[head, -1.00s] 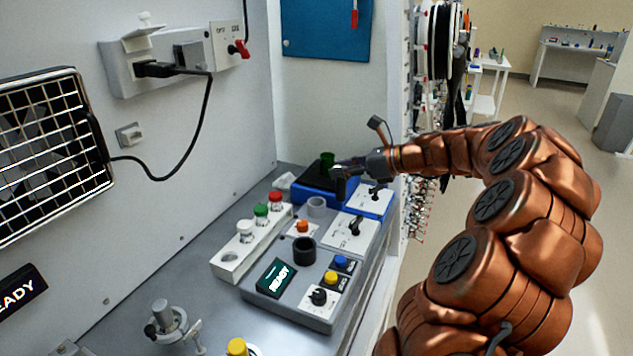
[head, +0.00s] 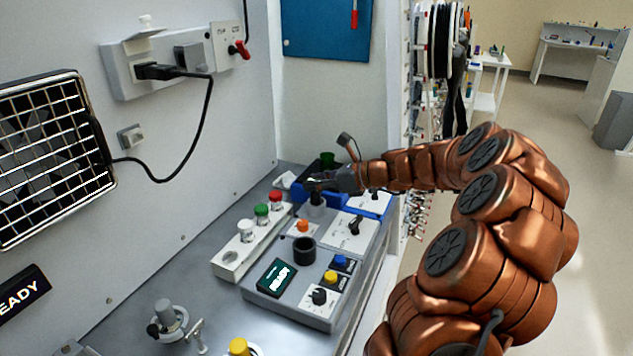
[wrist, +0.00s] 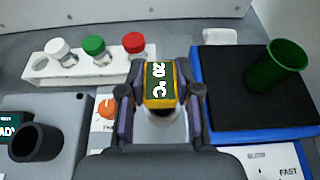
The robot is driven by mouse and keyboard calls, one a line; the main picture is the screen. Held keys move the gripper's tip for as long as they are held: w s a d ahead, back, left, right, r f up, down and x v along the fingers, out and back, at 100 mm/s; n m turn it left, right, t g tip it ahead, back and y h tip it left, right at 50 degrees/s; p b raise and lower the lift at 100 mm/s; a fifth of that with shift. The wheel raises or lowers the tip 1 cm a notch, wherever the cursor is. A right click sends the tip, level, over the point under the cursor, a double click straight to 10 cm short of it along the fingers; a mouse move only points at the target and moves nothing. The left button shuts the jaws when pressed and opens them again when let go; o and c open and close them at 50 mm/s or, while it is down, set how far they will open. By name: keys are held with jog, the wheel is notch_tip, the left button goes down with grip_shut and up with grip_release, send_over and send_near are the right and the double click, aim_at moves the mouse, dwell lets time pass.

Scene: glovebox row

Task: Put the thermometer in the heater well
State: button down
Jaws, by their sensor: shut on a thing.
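My gripper (head: 318,186) is shut on the thermometer, a yellow-framed block with a dark green display reading 20 °C (wrist: 160,82). One finger is on each side of it in the wrist view (wrist: 160,100). In the head view the gripper is over a grey open cylinder (head: 316,211) on the grey console. A pale round rim (wrist: 163,130) shows just below the thermometer in the wrist view. The thermometer's lower end is hidden, so I cannot tell whether it is inside the cylinder. A black open cylinder (head: 304,250) stands nearer, also seen at left in the wrist view (wrist: 38,143).
A white rack (head: 232,262) holds vials with white, green and red caps. A blue platform (head: 299,192) with a black top carries a green beaker (wrist: 276,66). An orange knob (head: 302,226) and a READY display (head: 276,279) are on the console. The wall is at left.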

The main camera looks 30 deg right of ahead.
jog(key=shift+f, duration=0.15)
jog(key=c, duration=0.8)
grip_release()
jog(key=shift+s+d+r, duration=0.15)
jog(key=shift+r, duration=0.05)
jog(key=b+v, duration=0.1)
jog(key=v, duration=1)
jog(key=shift+s, duration=0.35)
jog(key=shift+d+r, duration=0.1)
